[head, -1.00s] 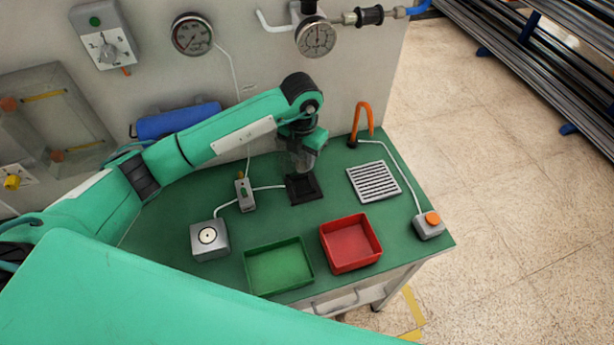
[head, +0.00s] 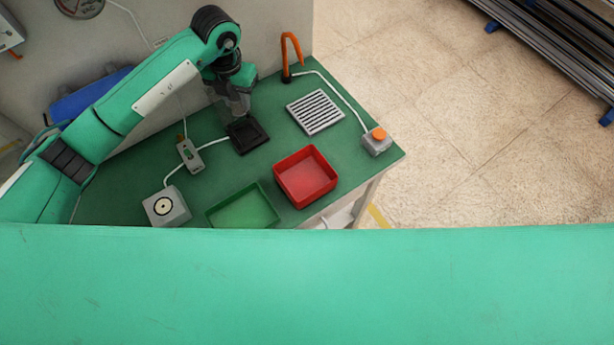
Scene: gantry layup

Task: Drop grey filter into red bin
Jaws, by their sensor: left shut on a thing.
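My left gripper (head: 234,96) points down over the back of the green bench and is shut on a smoky grey, part see-through thing, which looks like the grey filter. The fingers and the thing blur together, so its outline is unclear. Just below is a black square tray (head: 249,136); I cannot tell whether the held thing touches it. The red bin (head: 306,178) stands to the right and nearer, open and empty. My right gripper is out of view.
A green bin (head: 243,208) stands left of the red bin, partly hidden by my green arm across the front. A slotted grey plate (head: 315,111), an orange hook (head: 291,54) and an orange-button box (head: 376,142) are to the right. A grey box (head: 166,207) and small switch (head: 190,155) are left.

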